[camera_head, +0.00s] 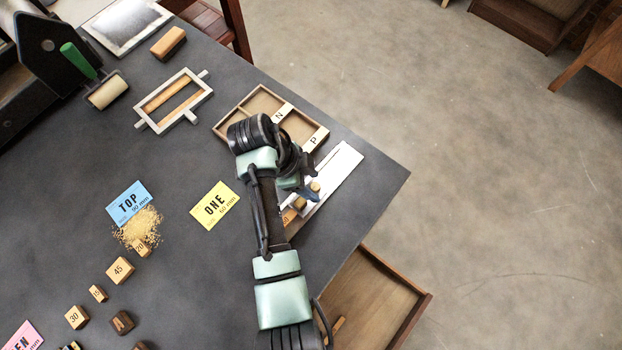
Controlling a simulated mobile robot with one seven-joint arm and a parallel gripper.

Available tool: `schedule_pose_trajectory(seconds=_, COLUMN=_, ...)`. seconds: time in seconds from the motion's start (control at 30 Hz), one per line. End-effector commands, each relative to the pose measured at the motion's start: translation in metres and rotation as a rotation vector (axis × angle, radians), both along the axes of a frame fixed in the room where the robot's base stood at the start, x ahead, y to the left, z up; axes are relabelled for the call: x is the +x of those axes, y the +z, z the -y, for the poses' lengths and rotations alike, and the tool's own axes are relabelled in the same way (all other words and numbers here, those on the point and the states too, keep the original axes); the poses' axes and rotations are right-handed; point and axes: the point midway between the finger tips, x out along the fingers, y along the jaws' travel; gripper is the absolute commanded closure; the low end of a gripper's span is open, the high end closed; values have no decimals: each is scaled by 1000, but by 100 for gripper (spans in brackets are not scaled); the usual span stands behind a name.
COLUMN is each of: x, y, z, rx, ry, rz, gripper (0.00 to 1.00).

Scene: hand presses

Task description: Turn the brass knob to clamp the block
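My arm reaches up from the bottom and bends at the top. My gripper (300,185) points down over a pale flat plate (341,164) near the table's right edge. Two small tan round pieces (315,186) show beside it; I cannot tell whether either is the brass knob, or whether my gripper touches them. A small blue part is close by. The fingertips are too small and covered to show whether they are open. A wooden block (288,217) is partly hidden behind my arm; I cannot tell if it is the block to clamp.
A divided wooden tray (222,127) with letter tiles lies behind my wrist. A white-edged frame (207,90), a green-handled roller (78,60), cards, yellow grains (140,228) and several numbered blocks (120,270) are left. An open drawer (372,297) projects below the edge. Mid-left table is clear.

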Motion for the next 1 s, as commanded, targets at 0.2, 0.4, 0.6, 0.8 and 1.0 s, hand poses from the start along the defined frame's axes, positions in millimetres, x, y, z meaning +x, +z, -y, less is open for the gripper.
schedule_pose_trajectory(seconds=0.2, x=0, y=1, z=0, rx=0, ry=1, rz=1, gripper=42)
schedule_pose_trajectory(seconds=0.4, x=0, y=19, z=-9, rx=0, ry=3, rz=4, gripper=42)
schedule_pose_trajectory(seconds=0.6, x=-1, y=62, z=-27, rx=2, ry=4, rz=7, gripper=42)
schedule_pose_trajectory(seconds=0.8, x=-4, y=101, z=-39, rx=0, ry=3, rz=0, gripper=42)
schedule_pose_trajectory(seconds=1.0, x=-5, y=116, z=-47, rx=0, ry=1, rz=0, gripper=42)
